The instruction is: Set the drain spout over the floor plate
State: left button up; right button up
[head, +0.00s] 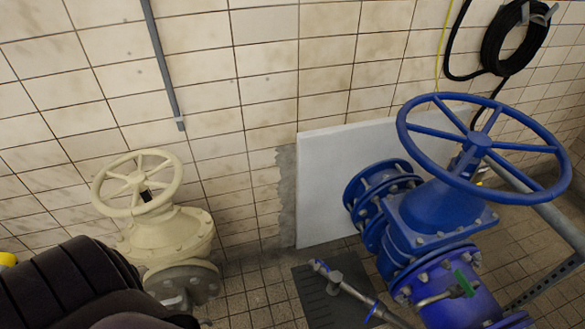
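A dark floor plate (315,306) lies on the tiled floor at the bottom middle of the head view, beside the blue valve's pipe. A thin grey metal pipe with blue bands, which looks like the drain spout (353,291), runs from the lower right up to the left. In the picture its free end overlaps the plate; I cannot tell its height above it. A short metal fitting with a green handle (463,283) sits on the blue pipe close by. Neither gripper shows; only my dark arm fills the bottom left corner.
A large blue valve with a handwheel (478,142) stands at the right. A cream valve (165,235) stands at the left. A white panel (335,180) leans by the tiled wall. A black hose coil (508,40) hangs at the upper right.

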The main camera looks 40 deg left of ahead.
aim_at(323, 271)
jog(key=u, duration=0.7)
